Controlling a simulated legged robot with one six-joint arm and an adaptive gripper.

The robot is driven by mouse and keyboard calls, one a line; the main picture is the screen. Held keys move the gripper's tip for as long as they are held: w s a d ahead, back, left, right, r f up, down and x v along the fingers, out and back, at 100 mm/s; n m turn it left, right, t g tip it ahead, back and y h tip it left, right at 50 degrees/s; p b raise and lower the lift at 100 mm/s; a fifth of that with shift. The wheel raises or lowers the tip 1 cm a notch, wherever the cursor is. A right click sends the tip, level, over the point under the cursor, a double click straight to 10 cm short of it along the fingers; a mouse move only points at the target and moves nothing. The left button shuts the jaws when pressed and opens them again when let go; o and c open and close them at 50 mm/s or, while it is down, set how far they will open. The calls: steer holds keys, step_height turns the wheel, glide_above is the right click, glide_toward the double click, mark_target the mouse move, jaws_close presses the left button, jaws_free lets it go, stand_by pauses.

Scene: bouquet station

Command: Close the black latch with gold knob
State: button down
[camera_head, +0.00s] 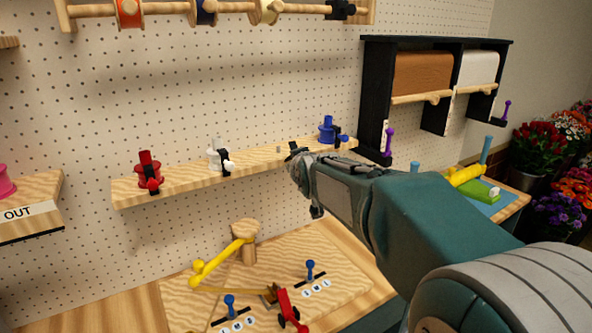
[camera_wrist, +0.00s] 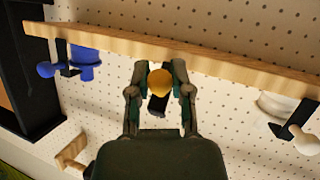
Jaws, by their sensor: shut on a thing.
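The gold knob (camera_wrist: 159,82) sits between the fingertips of my gripper (camera_wrist: 159,85) in the wrist view, in front of the wooden shelf edge. A short black piece of the black latch (camera_wrist: 157,106) shows just behind the knob, between the fingers. My gripper is shut on the knob. In the head view my gripper (camera_head: 308,185) is at the front of the shelf, and a small black part of the latch (camera_head: 297,150) shows above it. The rest of the latch is hidden, so I cannot tell its exact angle.
The wooden shelf (camera_head: 190,181) also bears red (camera_head: 150,172), white (camera_head: 215,155) and blue (camera_head: 327,131) latches. A black cabinet (camera_head: 374,95) stands close on the right. Below is a wooden board (camera_head: 190,296) with yellow, red and blue levers.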

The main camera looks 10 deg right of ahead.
mark_target(290, 145)
steer(key=g, duration=0.1)
steer(key=r+g, duration=0.1)
steer(key=g, duration=0.2)
steer(key=shift+w+a+r+n+h, duration=0.15)
steer(key=shift+w+r+n+h, duration=0.15)
steer(key=shift+w+r+n, duration=0.1)
steer(key=shift+w+a+r+n+g+h, duration=0.15)
steer(key=shift+g+h, duration=0.1)
steer(key=shift+g, duration=0.55)
steer(key=shift+w+r+n+g+h, duration=0.1)
steer(key=shift+w+r+g+h, duration=0.1)
steer(key=shift+g, duration=0.6)
steer(key=shift+w+a+r+n+g+h, duration=0.15)
steer(key=shift+g+h, duration=0.1)
steer(key=shift+g, duration=0.55)
steer(key=shift+d, duration=0.1)
steer(key=c, duration=0.5)
jaws_free()
steer(key=v, duration=1.1)
steer(key=shift+a+r, duration=0.25)
steer(key=shift+r, duration=0.2)
